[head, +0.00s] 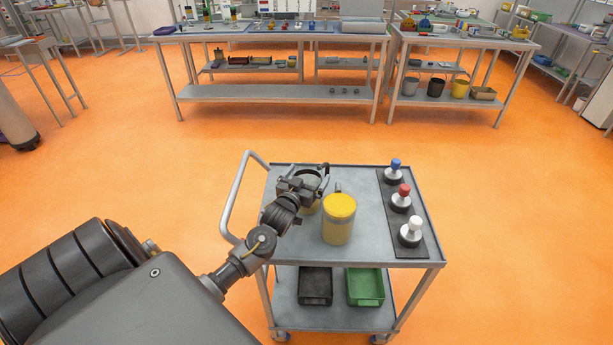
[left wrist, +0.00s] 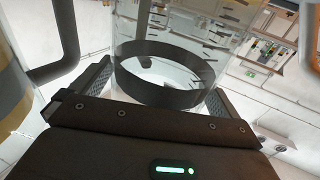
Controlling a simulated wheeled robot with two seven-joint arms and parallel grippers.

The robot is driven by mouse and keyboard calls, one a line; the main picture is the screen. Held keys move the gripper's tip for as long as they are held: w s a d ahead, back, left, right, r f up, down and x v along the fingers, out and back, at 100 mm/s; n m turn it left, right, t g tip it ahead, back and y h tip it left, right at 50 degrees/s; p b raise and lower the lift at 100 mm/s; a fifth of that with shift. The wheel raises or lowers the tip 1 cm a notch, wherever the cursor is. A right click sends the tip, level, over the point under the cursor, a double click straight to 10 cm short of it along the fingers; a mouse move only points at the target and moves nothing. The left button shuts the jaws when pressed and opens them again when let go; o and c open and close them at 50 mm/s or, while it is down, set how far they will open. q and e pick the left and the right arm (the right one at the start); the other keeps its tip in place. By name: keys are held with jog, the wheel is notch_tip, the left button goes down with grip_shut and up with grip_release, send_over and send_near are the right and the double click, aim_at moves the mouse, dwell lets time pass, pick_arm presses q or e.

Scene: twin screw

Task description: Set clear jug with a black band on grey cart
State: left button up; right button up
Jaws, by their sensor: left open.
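The clear jug with a black band (left wrist: 165,75) fills the middle of the left wrist view, between my left gripper's two fingers. In the head view the jug (head: 310,181) is at the back left of the grey cart (head: 365,190), partly hidden by the gripper. My left gripper (head: 304,187) is open around the jug; it also shows in the left wrist view (left wrist: 155,100). The jug looks upright at the cart top, but its base is hidden. My right gripper is out of view.
A jar with a yellow lid (head: 339,220) stands close to the right of my gripper. A dark strip (head: 416,223) holds blue, red and white-topped knobs on the cart's right side. Black (head: 315,287) and green (head: 365,287) bins sit on the lower shelf. The cart handle (head: 236,195) rises at left.

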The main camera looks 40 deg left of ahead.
pick_arm(q)
jog(key=shift+r, duration=0.2)
jog(key=b+v, duration=0.2)
jog(key=v, duration=1)
